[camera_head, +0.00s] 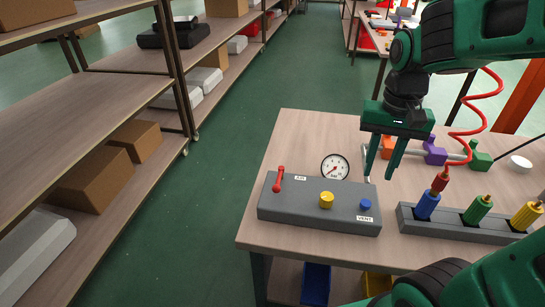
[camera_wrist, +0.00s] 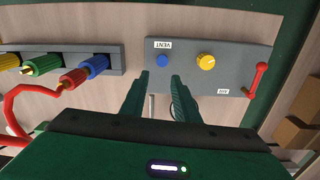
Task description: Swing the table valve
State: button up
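A grey control box (camera_head: 320,208) lies on the near left part of the table (camera_head: 305,130). A red lever (camera_head: 279,180) stands at its left end beside the AIR label, tilted slightly. The box also carries a yellow knob (camera_head: 326,200) and a blue button (camera_head: 365,204) by the VENT label. In the wrist view the red lever (camera_wrist: 258,80) is at the far right of the box. My gripper (camera_head: 379,179) is above the table, behind the box's right end. It is open, and its fingers (camera_wrist: 160,77) show a gap with nothing between them, near the blue button.
A round gauge (camera_head: 335,167) stands behind the box. A grey rack (camera_head: 465,223) with blue, green and yellow connectors sits to the right, with a red coiled hose (camera_head: 476,98). Shelves (camera_head: 80,95) stand left across a clear aisle.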

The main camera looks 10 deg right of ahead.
jog(key=w+a, duration=0.5)
jog(key=a, duration=0.4)
jog(key=n, duration=0.1)
send_over(276, 185)
jog(key=shift+d+f, duration=0.1)
jog(key=shift+f, duration=0.6)
jog(key=shift+w+f, duration=0.1)
jog(key=shift+f, duration=3.65)
jog(key=c, duration=0.6)
